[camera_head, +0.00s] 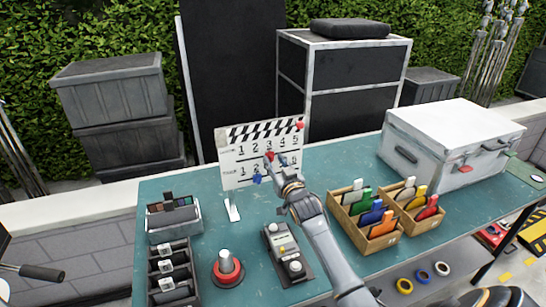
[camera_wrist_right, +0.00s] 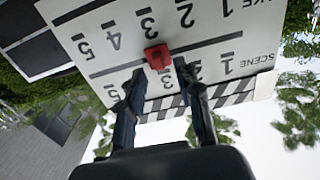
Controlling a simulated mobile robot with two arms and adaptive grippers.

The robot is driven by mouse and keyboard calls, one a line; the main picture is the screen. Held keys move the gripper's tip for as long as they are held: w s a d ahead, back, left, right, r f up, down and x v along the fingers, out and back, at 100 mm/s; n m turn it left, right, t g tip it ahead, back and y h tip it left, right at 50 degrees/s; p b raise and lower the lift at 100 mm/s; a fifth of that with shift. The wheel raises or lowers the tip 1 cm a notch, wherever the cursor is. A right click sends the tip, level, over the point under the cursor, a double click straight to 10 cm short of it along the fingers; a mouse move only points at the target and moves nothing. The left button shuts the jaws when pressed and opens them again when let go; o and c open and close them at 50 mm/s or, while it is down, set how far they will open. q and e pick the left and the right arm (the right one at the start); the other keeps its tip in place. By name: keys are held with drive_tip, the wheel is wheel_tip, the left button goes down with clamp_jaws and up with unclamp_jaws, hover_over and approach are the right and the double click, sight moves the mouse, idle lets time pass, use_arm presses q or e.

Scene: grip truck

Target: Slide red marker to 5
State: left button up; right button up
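The white clapperboard (camera_head: 237,178) stands on the table with two rows of numbers 1 to 5; it also shows upside down in the right wrist view (camera_wrist_right: 90,68). The red marker (camera_wrist_right: 157,57) sits between the rows, by the 3, and shows in the head view (camera_head: 269,156). My right gripper (camera_wrist_right: 160,75) is open, its fingers apart on either side below the marker in the wrist view. In the head view my right gripper (camera_head: 270,168) is in front of the board and hides part of the lower row. My left gripper is not in view.
A red knob (camera_head: 300,125) is at the board's upper right. A blue piece (camera_head: 257,179) shows by the lower row. A control box (camera_head: 283,250), a red-based button (camera_head: 227,268) and wooden trays with coloured cards (camera_head: 385,240) stand nearby. A white case (camera_head: 440,125) is at the right.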

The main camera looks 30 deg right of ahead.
drive_tip(key=shift+x, duration=1.05)
clamp_jaws()
